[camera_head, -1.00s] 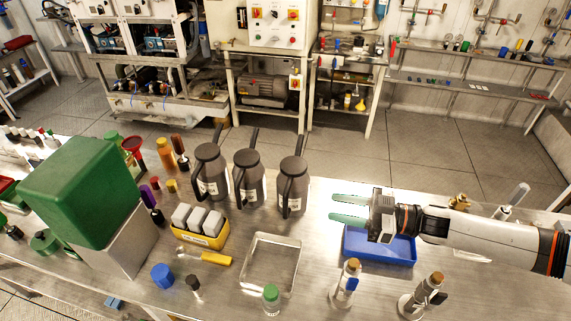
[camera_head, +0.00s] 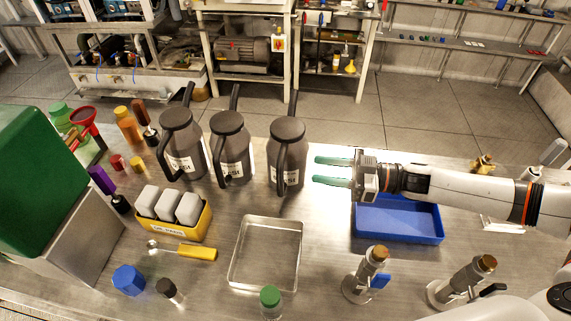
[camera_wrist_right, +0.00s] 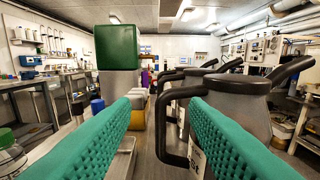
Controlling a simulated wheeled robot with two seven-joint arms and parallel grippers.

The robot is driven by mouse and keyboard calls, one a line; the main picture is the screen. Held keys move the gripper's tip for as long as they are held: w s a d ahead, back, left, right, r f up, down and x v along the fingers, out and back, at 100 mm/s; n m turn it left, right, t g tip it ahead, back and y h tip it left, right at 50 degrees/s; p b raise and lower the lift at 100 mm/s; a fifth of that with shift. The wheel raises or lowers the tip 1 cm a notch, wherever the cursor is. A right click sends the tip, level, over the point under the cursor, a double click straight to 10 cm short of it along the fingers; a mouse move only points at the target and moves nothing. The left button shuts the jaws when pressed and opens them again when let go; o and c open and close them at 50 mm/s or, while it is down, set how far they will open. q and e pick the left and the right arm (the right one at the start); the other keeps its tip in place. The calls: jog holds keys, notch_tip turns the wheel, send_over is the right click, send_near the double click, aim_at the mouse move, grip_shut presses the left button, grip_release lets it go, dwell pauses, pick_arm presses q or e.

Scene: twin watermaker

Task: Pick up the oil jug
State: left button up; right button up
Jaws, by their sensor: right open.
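Three dark grey jugs with black lids, black handles and white labels stand upright in a row: a left jug (camera_head: 182,145), a middle jug (camera_head: 231,150) and a right jug (camera_head: 289,158). The label text is too small to read surely. My right gripper (camera_head: 315,170) is open and empty, its green fingers pointing left, just right of the right jug. In the right wrist view, a black jug handle (camera_wrist_right: 163,125) shows ahead between the fingers. The jug body (camera_wrist_right: 238,100) is partly hidden behind the right-hand finger. My left gripper is not in view.
A blue tray (camera_head: 398,236) lies below my right arm. Two metal fittings (camera_head: 365,275) stand front right. A green box (camera_head: 40,185) is far left.

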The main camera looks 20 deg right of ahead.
notch_tip(320, 180, down, 7)
jog(key=b, duration=0.6)
pick_arm(q)
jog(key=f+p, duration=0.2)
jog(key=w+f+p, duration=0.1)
jog(key=p, duration=0.1)
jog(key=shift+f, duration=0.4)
pick_arm(e)
jog(key=x, duration=1.2)
jog(key=shift+f, duration=0.4)
jog(key=shift+w, duration=0.1)
jog(key=shift+c, duration=0.3)
jog(key=shift+a, duration=0.1)
grip_shut()
jog(key=shift+w+r, duration=0.1)
jog(key=shift+r, duration=0.1)
